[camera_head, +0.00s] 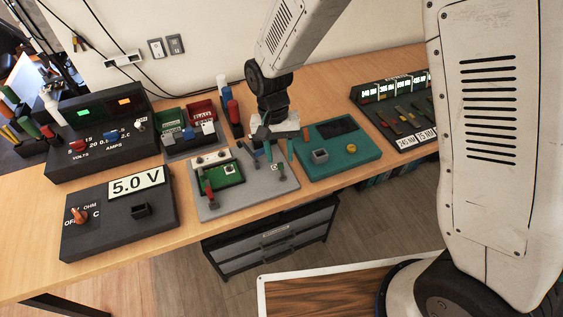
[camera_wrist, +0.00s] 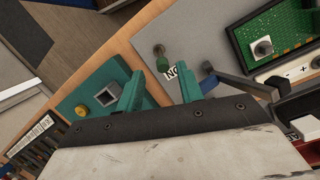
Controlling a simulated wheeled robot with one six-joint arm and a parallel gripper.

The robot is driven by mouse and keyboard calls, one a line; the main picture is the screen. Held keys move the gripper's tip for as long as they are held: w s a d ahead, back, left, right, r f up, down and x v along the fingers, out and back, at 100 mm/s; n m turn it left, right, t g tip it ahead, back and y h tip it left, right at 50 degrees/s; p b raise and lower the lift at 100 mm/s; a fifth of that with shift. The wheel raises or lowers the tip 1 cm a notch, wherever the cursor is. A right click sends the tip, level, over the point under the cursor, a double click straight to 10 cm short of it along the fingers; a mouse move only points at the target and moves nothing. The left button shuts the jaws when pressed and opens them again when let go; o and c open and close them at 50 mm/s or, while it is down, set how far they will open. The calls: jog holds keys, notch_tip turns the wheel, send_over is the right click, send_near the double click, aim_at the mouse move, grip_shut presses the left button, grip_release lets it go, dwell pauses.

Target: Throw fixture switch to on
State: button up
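The grey fixture board (camera_head: 235,205) lies on the bench and carries a green circuit board (camera_head: 229,172). A small switch lever (camera_head: 281,172) stands on the board's right part beside a white label (camera_head: 274,167). In the wrist view the switch (camera_wrist: 161,57) is a short grey-green knob, with the label reading "ON" (camera_wrist: 178,72) next to it. My gripper (camera_head: 275,148) hangs over the board's right side. In the wrist view its teal fingers (camera_wrist: 160,90) are apart with nothing between them, and the switch shows just beyond the fingertips. I cannot tell the switch's setting.
A blue-tipped lever (camera_wrist: 208,79) with a grey bar is close to one finger. A teal board (camera_head: 340,160) lies to the right, and a "5.0 V" meter (camera_head: 115,220) to the left. Red and green bins (camera_head: 201,110) stand behind. A drawer unit (camera_head: 270,240) is below the bench.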

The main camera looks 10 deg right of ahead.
jog(key=v, duration=0.3)
dwell(0.8)
jog(key=shift+s+d, duration=0.1)
jog(key=shift+s, duration=0.05)
jog(key=s+d+r+n+t+y, duration=0.1)
jog(key=s+d+r+t, duration=0.2)
jog(key=s+d+r, duration=1.8)
jog(key=shift+s+d+r+t, duration=0.3)
jog(key=shift+r+t, duration=0.1)
jog(key=shift+r, duration=0.1)
